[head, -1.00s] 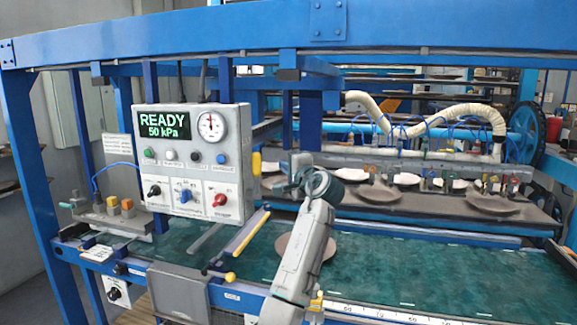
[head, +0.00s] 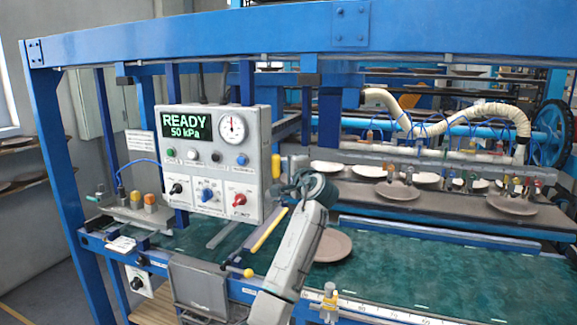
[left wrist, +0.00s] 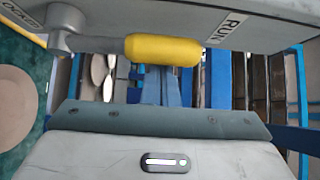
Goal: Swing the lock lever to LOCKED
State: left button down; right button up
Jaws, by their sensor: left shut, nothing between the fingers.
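The lock lever has a yellow grip (head: 276,167) that stands upright at the right side of the grey control box (head: 262,130). In the left wrist view its yellow grip (left wrist: 163,50) lies across the upper middle on a grey rod, with its end near the "RUN" label (left wrist: 231,27). Another label (left wrist: 17,18) at the pivot side is too blurred to read surely. My left gripper (head: 284,188) is shut and empty, just right of and below the lever grip. A gap shows between them in the wrist view; contact cannot be made out. My right gripper is out of view.
The box's display (head: 198,118) reads READY 50 kPa, with a gauge and knobs beside it. A yellow bar (head: 270,229) and a brown plate (head: 333,246) lie near my left arm over the green belt (head: 420,275). Several plates sit on the rack behind.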

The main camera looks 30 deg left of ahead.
pick_arm(q)
jog(key=shift+s+d+n+b, duration=0.1)
jog(key=shift+s+n+b, duration=0.2)
jog(key=shift+b, duration=0.55)
jog(key=shift+y, duration=0.3)
